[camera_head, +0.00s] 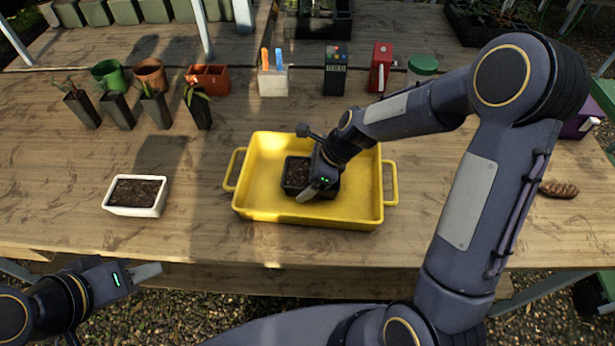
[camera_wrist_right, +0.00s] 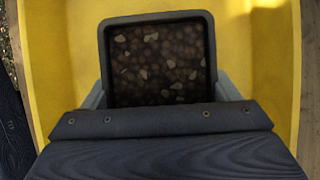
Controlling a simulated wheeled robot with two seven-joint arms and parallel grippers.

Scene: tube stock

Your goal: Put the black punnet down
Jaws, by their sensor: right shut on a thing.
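The black punnet (camera_head: 296,174), filled with dark pebbly soil, is inside the yellow tray (camera_head: 262,205), near its middle. It also shows in the right wrist view (camera_wrist_right: 158,65), with yellow around it. My right gripper (camera_head: 316,183) reaches in from the right and is shut on the black punnet, with a finger at each side. The arm hides part of the punnet in the head view. I cannot tell whether the punnet's base touches the tray floor. My left gripper (camera_head: 148,272) is empty, low at the left, off the table's front edge; its opening is unclear.
A white punnet (camera_head: 136,210) with soil stands left of the tray. Behind are black pots with plants (camera_head: 82,110), green and terracotta pots (camera_head: 150,75), a label holder (camera_head: 272,84), a dark device (camera_head: 336,72) and a red box (camera_head: 381,66). The table between the white punnet and tray is clear.

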